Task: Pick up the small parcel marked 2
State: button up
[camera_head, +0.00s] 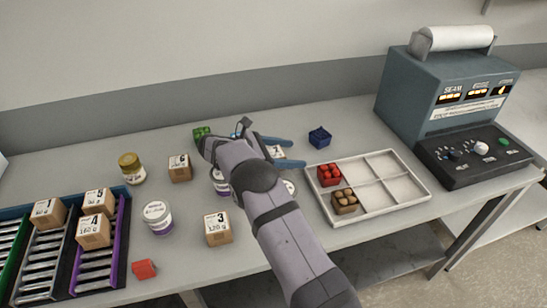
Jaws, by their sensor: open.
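A small cardboard parcel (278,152) with a white label lies between the blue fingers of my gripper (299,153). My arm hides part of it, and its number is hard to read, though it may be the 2. My gripper is open, with one finger on the far side of this parcel and one on the near side. I cannot tell whether either finger touches it. Another parcel (180,168) stands further left, its number too small to read surely. The parcel marked 3 (218,228) stands nearer the front, left of my arm.
Parcels marked 1 (48,214), 5 (98,201) and 4 (94,232) sit on roller lanes at left. Jars (158,217), a red block (144,269), a green item (201,133) and a blue box (320,137) stand around. A divided tray (408,195) and machine (440,85) occupy the right.

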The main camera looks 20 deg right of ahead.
jog(key=shift+d+f, duration=0.15)
jog(key=shift+d, duration=0.25)
jog(key=c, duration=1.3)
notch_tip(320, 180, up, 10)
jog(key=shift+r+b, duration=0.1)
jog(key=shift+b, duration=0.65)
